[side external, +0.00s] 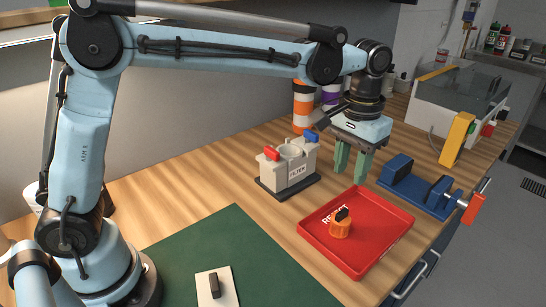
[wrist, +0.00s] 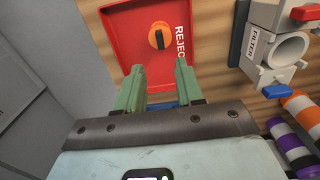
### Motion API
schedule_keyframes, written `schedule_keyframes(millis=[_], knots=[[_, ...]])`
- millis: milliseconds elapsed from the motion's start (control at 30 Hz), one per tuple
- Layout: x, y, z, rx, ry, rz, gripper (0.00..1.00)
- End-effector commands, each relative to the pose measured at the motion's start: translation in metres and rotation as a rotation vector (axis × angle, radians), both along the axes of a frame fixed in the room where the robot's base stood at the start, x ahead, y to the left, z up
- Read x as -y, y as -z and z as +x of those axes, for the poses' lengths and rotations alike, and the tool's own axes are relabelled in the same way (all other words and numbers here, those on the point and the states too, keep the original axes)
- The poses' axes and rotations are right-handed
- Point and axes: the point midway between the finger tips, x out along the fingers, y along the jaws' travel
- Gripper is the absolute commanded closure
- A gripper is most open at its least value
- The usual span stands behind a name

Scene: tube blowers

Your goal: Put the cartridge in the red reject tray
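The cartridge (side external: 340,227) is a short orange cylinder with a black grip on top. It sits inside the red reject tray (side external: 384,249), left of the tray's middle, and looks upright. In the wrist view the cartridge (wrist: 159,36) lies on the floor of the tray (wrist: 122,30), beside the word REJECT. My gripper (side external: 351,170) is above the far edge of the tray, apart from the cartridge. Its green fingers (wrist: 157,78) are spread with nothing between them.
A filter housing (side external: 290,165) with red and blue clips stands left of my gripper on a dark base. A blue vise (side external: 413,188) is right of the tray. Striped cylinders (side external: 303,107) stand behind. A green mat (side external: 225,250) lies in front, with a white switch plate (side external: 229,286).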

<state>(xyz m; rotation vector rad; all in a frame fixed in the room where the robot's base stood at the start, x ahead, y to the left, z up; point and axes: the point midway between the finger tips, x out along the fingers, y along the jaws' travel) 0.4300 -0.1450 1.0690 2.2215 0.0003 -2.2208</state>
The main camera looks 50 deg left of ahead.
Motion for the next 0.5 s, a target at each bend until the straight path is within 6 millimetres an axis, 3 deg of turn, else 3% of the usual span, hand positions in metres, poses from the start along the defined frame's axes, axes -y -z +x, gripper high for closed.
schedule_keyframes(millis=[267,500], knots=[[-0.006,-0.017,-0.004,0.014,-0.001,-0.004,0.63],[-0.046,-0.030,-0.031,0.145,-0.005,-0.036,0.63]])
